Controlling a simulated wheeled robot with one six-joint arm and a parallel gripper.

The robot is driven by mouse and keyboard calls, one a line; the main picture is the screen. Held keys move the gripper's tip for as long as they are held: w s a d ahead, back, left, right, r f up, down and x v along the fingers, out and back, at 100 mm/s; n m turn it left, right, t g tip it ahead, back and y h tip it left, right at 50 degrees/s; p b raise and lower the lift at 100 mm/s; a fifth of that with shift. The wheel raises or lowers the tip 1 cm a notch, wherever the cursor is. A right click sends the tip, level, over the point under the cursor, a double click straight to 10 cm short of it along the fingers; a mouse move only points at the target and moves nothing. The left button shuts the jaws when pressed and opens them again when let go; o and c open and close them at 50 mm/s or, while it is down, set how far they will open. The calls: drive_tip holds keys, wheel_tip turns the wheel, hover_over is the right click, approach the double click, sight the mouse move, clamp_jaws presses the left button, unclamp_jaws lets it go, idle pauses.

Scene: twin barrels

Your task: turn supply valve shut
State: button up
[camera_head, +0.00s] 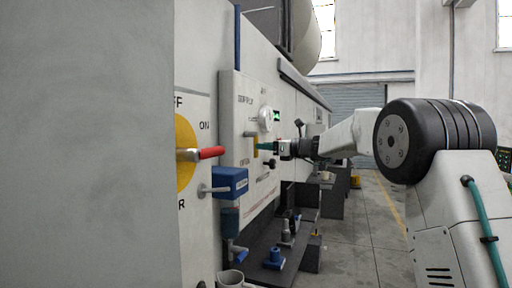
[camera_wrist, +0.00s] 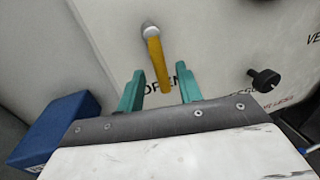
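A valve with a yellow lever (camera_wrist: 155,55) on a silver hub sticks out from the pale panel (camera_wrist: 90,30) in the wrist view. The lever's free end points down towards my gripper (camera_wrist: 160,90), beside the printed word OPEN. My gripper's two teal fingers are apart, one on each side of the lever's end, with a gap visible on both sides. In the head view my gripper (camera_head: 264,146) is at the panel, next to a small yellow piece of the lever (camera_head: 255,144). Contact there is too small to tell.
A red-handled switch (camera_head: 208,153) on a yellow disc and a blue box (camera_head: 231,182) stick out nearer the head camera. A black knob (camera_wrist: 265,79) is right of the lever; a blue block (camera_wrist: 55,128) is at lower left. The aisle floor (camera_head: 370,220) is clear.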

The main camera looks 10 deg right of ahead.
drive_tip(key=shift+x, duration=2.25)
clamp_jaws()
